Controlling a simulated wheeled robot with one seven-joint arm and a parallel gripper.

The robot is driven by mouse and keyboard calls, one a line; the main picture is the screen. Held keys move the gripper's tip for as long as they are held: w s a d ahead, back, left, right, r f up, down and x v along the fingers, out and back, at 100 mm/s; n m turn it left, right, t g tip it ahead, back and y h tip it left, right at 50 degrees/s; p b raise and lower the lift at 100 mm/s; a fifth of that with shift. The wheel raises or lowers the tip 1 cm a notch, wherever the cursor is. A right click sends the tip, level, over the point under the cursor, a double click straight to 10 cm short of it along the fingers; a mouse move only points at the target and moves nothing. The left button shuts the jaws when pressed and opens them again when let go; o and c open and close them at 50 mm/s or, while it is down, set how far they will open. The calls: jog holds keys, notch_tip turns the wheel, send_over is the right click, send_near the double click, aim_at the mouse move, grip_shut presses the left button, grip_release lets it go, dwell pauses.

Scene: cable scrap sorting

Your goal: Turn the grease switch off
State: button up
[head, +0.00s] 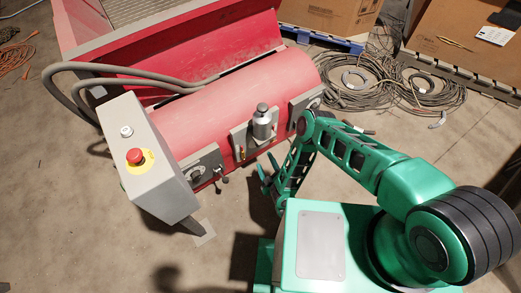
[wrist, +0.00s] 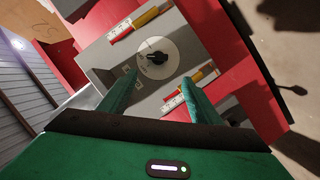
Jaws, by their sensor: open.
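The grease switch (wrist: 155,58) is a black rotary knob on a round pale dial with small markings, on a grey panel (wrist: 100,52) in the wrist view. My gripper (wrist: 160,80) is open and empty. Its two green fingers point at the panel, their tips on either side of the dial's lower part, with the knob a little beyond them. I cannot tell the gap in depth. The knob's exact setting is too small to read. In the head view my gripper (head: 265,176) is in front of the red machine, and I cannot make out the dial there.
Red-and-yellow fittings with white scales (wrist: 150,15) flank the dial. A silver cylinder (head: 262,124) stands on the red machine (head: 220,82). A grey control box (head: 162,178) with a red emergency button (head: 135,157) is to the left. Coiled cables (head: 355,80) lie behind.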

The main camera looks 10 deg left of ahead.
jog(key=d+x, duration=0.1)
jog(key=x, duration=1)
jog(key=shift+w+n+h, duration=0.3)
jog(key=shift+w+h, duration=0.05)
jog(key=shift+h, duration=0.05)
